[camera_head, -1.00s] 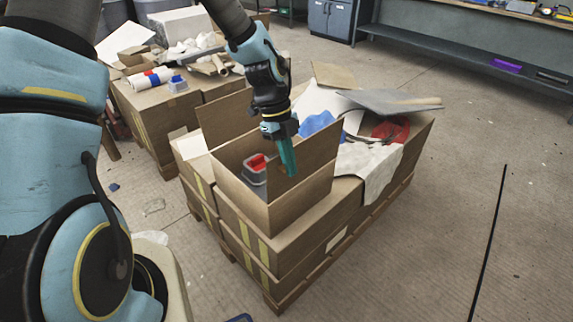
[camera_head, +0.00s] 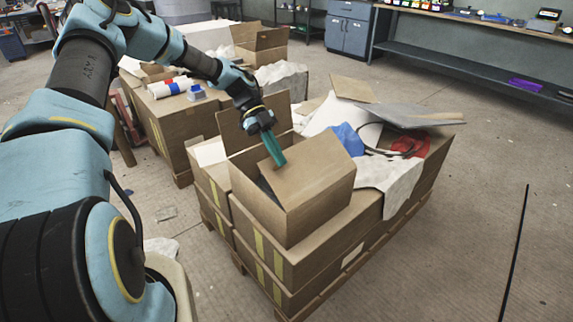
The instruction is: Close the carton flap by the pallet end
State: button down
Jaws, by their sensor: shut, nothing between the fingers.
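The open carton (camera_head: 318,210) sits on top of the stacked boxes at the pallet end. Its right-hand flap (camera_head: 308,172) leans inward over the opening and covers much of it. A second flap (camera_head: 231,128) stands up at the back left. My gripper (camera_head: 280,163) is shut, with its teal fingers pointing down at the upper edge of the leaning flap. The fingertips seem to touch the flap, but the exact contact is hard to tell. The inside of the carton is mostly hidden, with a dark gap at the left.
A blue item (camera_head: 348,138), white cloth (camera_head: 388,175), a red item (camera_head: 409,146) and a grey sheet (camera_head: 400,108) lie behind and right of the carton. Another loaded box stack (camera_head: 185,125) stands behind left. The floor to the right is mostly clear.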

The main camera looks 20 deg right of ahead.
aim_at(272, 159)
jog(key=w+f+b, duration=0.1)
jog(key=f, duration=0.1)
jog(key=w+f+b, duration=0.1)
jog(key=f+b, duration=0.1)
jog(key=shift+w+a, duration=0.4)
jog(key=shift+w+a+f+b, duration=0.1)
jog(key=shift+w+f+b, duration=0.25)
jog(key=shift+f+b, duration=0.3)
jog(key=shift+w+a+f+b, duration=0.1)
jog(key=shift+w+f+b, duration=0.25)
jog(key=shift+f+b, duration=0.25)
